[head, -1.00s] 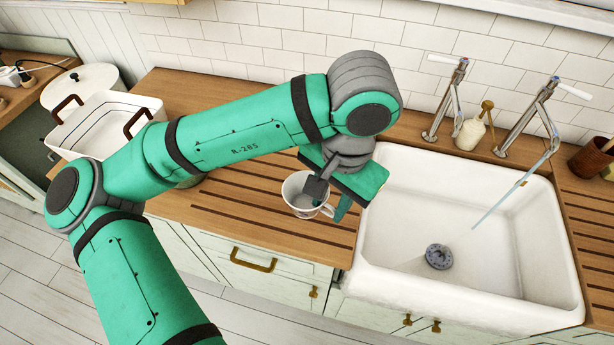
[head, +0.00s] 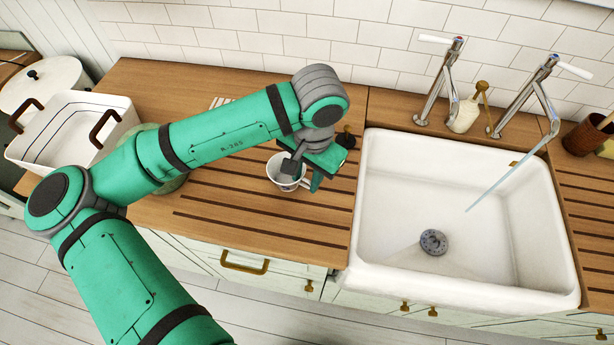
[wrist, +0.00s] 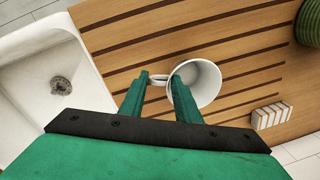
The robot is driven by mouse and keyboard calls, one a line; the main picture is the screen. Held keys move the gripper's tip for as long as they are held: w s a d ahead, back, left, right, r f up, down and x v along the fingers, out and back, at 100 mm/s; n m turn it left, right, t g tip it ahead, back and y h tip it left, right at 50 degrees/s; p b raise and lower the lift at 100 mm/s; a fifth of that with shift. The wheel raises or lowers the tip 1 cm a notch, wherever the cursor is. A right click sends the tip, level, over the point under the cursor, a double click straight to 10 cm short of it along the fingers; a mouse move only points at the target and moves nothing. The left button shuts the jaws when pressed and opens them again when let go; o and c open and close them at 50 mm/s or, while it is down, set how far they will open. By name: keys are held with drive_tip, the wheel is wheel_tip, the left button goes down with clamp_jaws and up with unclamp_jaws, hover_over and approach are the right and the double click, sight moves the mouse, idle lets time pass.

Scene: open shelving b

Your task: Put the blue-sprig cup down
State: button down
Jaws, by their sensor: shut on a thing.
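The blue-sprig cup (head: 284,183) shows as a white cup with a handle, over the grooved wooden drainboard left of the sink. It looks upright, its open mouth facing up. I cannot make out a sprig pattern, nor whether its base touches the wood. My gripper (head: 303,176) is shut on the cup at its handle side. In the wrist view the cup (wrist: 208,82) sits at the right finger, and its handle lies between the two fingers of my gripper (wrist: 160,84). My gripper partly hides the cup in the head view.
The white sink (head: 365,230) is close on the right, with taps (head: 440,85) behind it. A white handled dish (head: 60,135) stands at the left. The drainboard's front is clear.

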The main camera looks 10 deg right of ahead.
drive_tip(key=shift+a+f, duration=0.1)
drive_tip(key=shift+f, duration=0.55)
drive_tip(key=shift+s+d+f, duration=0.15)
drive_tip(key=shift+d+f, duration=0.1)
drive_tip(key=shift+f, duration=0.2)
drive_tip(key=shift+a, duration=0.15)
drive_tip(key=shift+s+f, duration=0.1)
drive_tip(key=c, duration=1.3)
unclamp_jaws()
drive_tip(key=shift+c, duration=0.2)
wheel_tip(320, 180, up, 12)
drive_tip(key=shift+s+d, duration=0.3)
drive_tip(key=shift+d, duration=0.15)
